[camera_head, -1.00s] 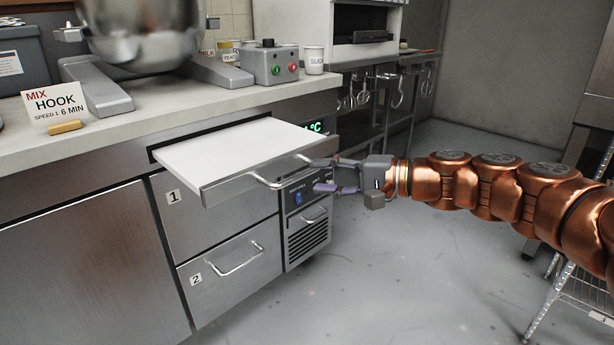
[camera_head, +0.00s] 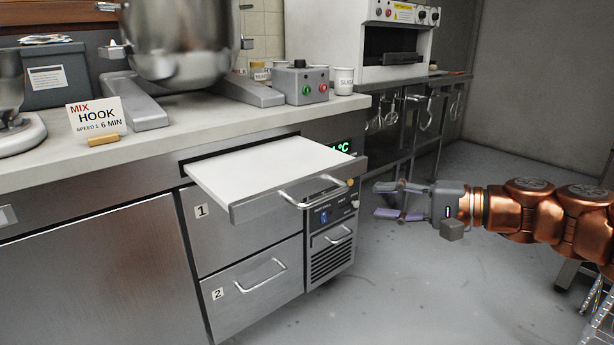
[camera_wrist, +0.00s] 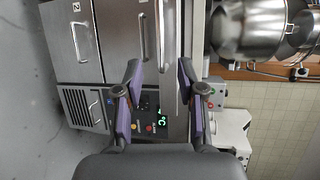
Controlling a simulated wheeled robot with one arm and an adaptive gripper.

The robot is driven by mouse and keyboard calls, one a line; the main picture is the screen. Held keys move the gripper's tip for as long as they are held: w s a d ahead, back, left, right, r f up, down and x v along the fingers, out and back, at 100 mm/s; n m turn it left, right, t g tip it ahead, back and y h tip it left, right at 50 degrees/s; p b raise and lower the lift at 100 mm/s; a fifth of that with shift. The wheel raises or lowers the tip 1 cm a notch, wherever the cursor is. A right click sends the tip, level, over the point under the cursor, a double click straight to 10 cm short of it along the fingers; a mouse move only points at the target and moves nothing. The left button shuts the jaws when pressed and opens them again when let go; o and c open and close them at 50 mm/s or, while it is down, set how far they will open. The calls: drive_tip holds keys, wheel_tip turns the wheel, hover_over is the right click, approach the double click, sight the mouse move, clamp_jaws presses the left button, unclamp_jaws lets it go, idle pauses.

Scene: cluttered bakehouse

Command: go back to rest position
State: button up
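My gripper (camera_head: 388,200) is in the head view, to the right of the pulled-out shelf and apart from its handle. Its purple-padded fingers are spread with nothing between them; the wrist view shows the two fingers (camera_wrist: 155,98) apart as well. The white-topped shelf (camera_head: 265,165) sticks out from under the counter, with a bar handle (camera_head: 312,193) on its front. In the wrist view, the picture is turned sideways and the cabinet fronts lie beyond the fingers.
Drawers 1 (camera_head: 250,232) and 2 (camera_head: 262,290) are shut below the shelf. The counter holds a large mixer (camera_head: 180,50), a sign (camera_head: 97,119) and a control box (camera_head: 303,82). A wire rack (camera_head: 604,315) stands at the lower right. Open grey floor (camera_head: 440,290) lies below my arm.

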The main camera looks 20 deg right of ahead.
drive_tip(key=s+a+r+n+g+h+p, duration=0.1)
drive_tip(key=s+a+r+n+g+p, duration=0.15)
drive_tip(key=a+p, duration=0.4)
drive_tip(key=s+a+r+n+g+p, duration=0.2)
drive_tip(key=a+g+p, duration=0.2)
drive_tip(key=a+p, duration=0.25)
drive_tip(key=s+a+r+n+g+h+p, duration=0.1)
drive_tip(key=s+a+r+n+g+p, duration=0.15)
drive_tip(key=a+p, duration=0.4)
drive_tip(key=s+d+r+n+g+h+p, duration=0.2)
drive_tip(key=s+r+h+p, duration=0.2)
drive_tip(key=s+p, duration=0.3)
drive_tip(key=s+d+r+n+g+h+p, duration=0.1)
drive_tip(key=s+r+h+p, duration=0.3)
drive_tip(key=p, duration=1)
drive_tip(key=s+d+r+g, duration=0.1)
drive_tip(key=s+r, duration=0.2)
drive_tip(key=shift+s+r+n+g, duration=0.15)
drive_tip(key=shift+n+g, duration=0.25)
